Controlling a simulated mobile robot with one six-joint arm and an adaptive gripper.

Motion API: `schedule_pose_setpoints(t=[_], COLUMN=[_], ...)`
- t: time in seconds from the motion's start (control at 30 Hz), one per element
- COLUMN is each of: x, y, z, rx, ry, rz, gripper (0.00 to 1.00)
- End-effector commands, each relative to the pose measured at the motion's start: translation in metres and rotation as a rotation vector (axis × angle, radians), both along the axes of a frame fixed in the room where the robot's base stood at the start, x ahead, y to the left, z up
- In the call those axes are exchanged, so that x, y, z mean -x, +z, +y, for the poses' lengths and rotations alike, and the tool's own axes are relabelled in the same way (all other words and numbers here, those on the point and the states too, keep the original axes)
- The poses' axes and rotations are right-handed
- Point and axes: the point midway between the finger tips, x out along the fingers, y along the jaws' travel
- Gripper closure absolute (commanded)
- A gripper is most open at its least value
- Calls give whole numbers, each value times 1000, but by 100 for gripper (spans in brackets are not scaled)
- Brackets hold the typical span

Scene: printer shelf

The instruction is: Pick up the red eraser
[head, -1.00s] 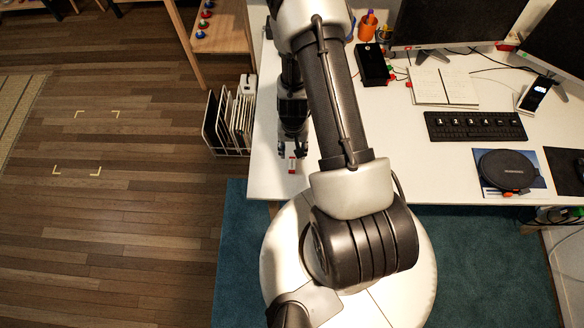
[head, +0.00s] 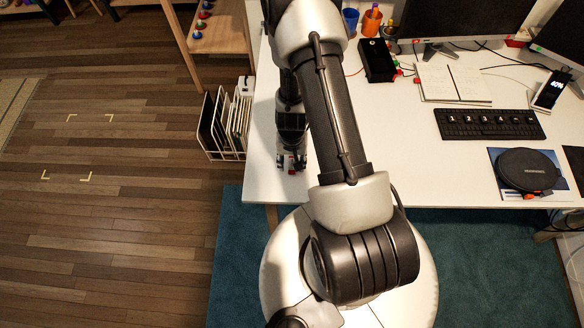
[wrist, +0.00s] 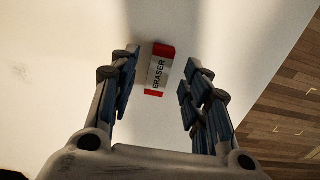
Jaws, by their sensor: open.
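The red eraser (wrist: 159,70) lies on the white desk (wrist: 60,75). In the wrist view it has red ends and a white sleeve reading ERASER. My gripper (wrist: 158,75) is open, with one finger on each side of the eraser and a gap on both sides. How high the fingertips are above the desk is hard to tell. In the head view my gripper (head: 291,164) is low over the desk's front left part, and only small bits of red and white show by the fingers.
A white rack of folders (head: 228,122) stands beside the desk's left edge. A black box (head: 378,61), an open notebook (head: 452,82), a keyboard (head: 489,124) and a round black case (head: 528,170) lie to the right. The desk around my gripper is mostly clear.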

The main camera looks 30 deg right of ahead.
Motion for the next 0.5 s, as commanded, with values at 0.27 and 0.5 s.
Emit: schedule_pose_setpoints(t=[0.27, 0.5], x=[0, 0], y=[-15, -14], z=[0, 0], rx=[0, 0], ry=[0, -1], rz=[0, 0], gripper=[57, 65])
